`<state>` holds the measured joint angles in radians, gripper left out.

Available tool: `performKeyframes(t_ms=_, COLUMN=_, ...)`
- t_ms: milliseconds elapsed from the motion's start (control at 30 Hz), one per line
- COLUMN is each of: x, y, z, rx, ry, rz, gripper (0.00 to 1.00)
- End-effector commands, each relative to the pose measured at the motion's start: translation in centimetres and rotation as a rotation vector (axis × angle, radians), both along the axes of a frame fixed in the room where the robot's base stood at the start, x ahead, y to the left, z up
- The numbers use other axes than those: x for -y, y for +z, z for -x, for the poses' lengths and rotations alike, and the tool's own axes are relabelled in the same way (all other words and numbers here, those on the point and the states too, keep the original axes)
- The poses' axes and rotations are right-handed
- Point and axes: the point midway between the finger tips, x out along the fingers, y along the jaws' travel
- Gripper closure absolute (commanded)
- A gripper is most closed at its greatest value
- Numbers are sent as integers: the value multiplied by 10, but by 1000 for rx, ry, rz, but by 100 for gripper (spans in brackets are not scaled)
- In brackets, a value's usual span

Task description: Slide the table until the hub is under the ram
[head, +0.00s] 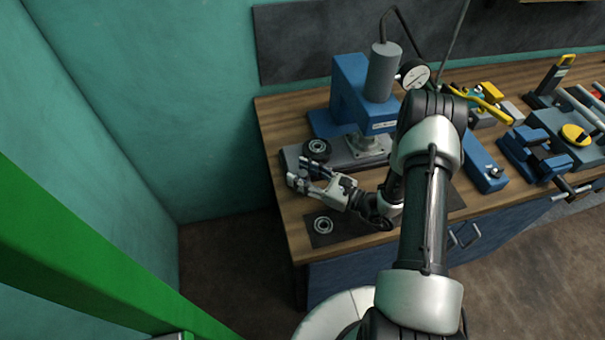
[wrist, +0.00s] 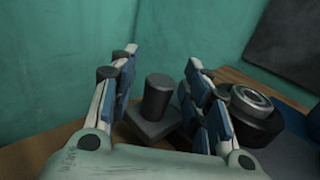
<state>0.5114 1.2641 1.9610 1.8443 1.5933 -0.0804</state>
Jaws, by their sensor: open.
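The hub (head: 318,148), a dark round part with a bright bearing ring on top, sits near the left end of the press's low grey table (head: 345,158). It also shows in the wrist view (wrist: 255,106), just right of the right finger. The blue press carries a grey cylinder, the ram unit (head: 381,72), to the right of the hub; its lower end is not clear. My gripper (head: 299,174) is open at the table's left end, in front of the hub. In the wrist view, a dark upright post (wrist: 157,97) on a square base stands between the spread fingers; contact cannot be told.
A loose bearing ring (head: 323,225) lies on a dark mat near the bench's front edge. A dial gauge (head: 414,75) is beside the press. Blue tools, including a vise (head: 540,150), crowd the right of the wooden bench. A teal wall stands left.

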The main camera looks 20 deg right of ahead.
Motion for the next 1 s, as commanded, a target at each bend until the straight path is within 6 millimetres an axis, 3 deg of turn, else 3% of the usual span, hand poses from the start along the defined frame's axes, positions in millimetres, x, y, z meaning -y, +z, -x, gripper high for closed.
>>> performKeyframes(t_ms=200, x=0, y=0, z=0, rx=0, ry=0, rz=0, gripper=57)
performKeyframes(t_ms=833, x=0, y=0, z=0, rx=0, ry=1, rz=0, gripper=99)
performKeyframes(t_ms=1000, x=0, y=0, z=0, rx=0, ry=1, rz=0, gripper=100)
